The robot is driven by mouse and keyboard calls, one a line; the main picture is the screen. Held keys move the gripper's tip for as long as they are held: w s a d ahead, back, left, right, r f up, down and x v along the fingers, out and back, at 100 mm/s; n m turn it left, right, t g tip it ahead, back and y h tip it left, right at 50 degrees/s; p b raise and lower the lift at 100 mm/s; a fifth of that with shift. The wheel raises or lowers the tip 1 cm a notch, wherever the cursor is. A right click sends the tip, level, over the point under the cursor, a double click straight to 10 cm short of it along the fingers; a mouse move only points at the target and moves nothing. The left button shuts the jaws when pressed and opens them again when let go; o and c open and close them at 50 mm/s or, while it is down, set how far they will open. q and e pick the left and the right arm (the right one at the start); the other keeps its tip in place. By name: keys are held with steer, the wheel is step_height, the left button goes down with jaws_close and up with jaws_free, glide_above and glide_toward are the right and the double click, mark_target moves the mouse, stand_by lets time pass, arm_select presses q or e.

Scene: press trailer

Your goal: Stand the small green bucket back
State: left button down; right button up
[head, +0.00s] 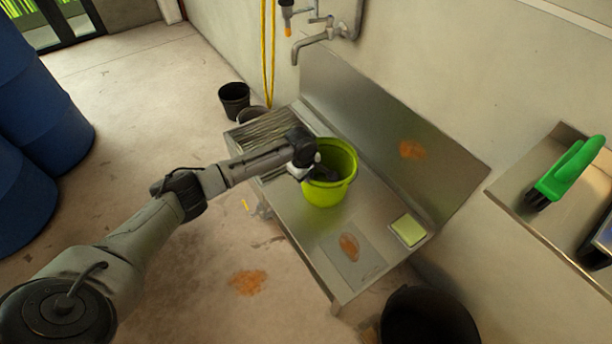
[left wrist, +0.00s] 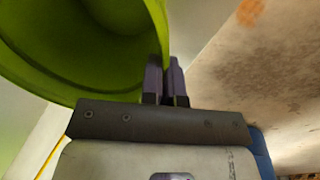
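The small green bucket (head: 328,192) is over the steel sink table (head: 310,237), open end up; I cannot tell whether its base touches the steel. My left gripper (head: 318,172) is at the left side of its rim. In the left wrist view the two dark fingers (left wrist: 166,82) are close together, with the bucket's green rim (left wrist: 60,92) running in between them, so they look shut on the bucket wall. The bucket's far underside is hidden. My right gripper is not in view.
A yellow-green sponge (head: 408,230) lies at the table's right end. A tap (head: 318,42) and yellow hose (head: 268,50) hang above. A green-handled brush (head: 570,172) lies on a shelf at right. Black buckets (head: 234,97) stand on the floor; blue drums (head: 40,110) stand left.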

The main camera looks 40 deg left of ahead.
arm_select(q)
steer(key=c, duration=1.8)
jaws_free()
steer(key=shift+f, duration=0.1)
steer(key=o, duration=0.4)
steer(key=shift+o, duration=0.2)
